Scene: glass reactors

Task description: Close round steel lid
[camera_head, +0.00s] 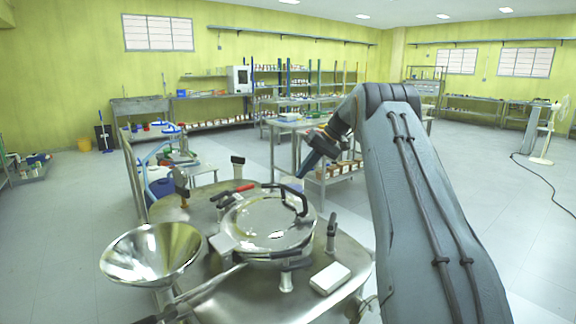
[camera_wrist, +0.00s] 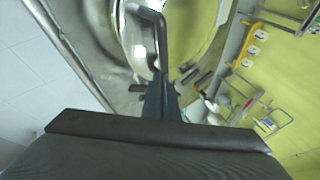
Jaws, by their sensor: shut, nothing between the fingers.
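The round steel lid (camera_head: 265,222) is a shiny disc on top of the steel vessel in the head view. It looks about flat, but I cannot tell whether it is fully seated. A dark bent handle (camera_head: 290,192) rises at its far right edge. My gripper (camera_head: 302,172) is above and just beyond that handle, pointing down and to the left, shut and empty. In the wrist view my gripper (camera_wrist: 157,82) shows as narrow dark fingers close to the end of a grey bent bar (camera_wrist: 148,18). Contact cannot be told. Curved shiny metal lies behind the bar.
A steel funnel (camera_head: 152,254) stands left of the lid. A white box (camera_head: 330,278) lies on the steel top at right front. Upright dark-handled clamps or valves surround the lid. A steel table (camera_head: 285,124) and loaded shelves stand behind.

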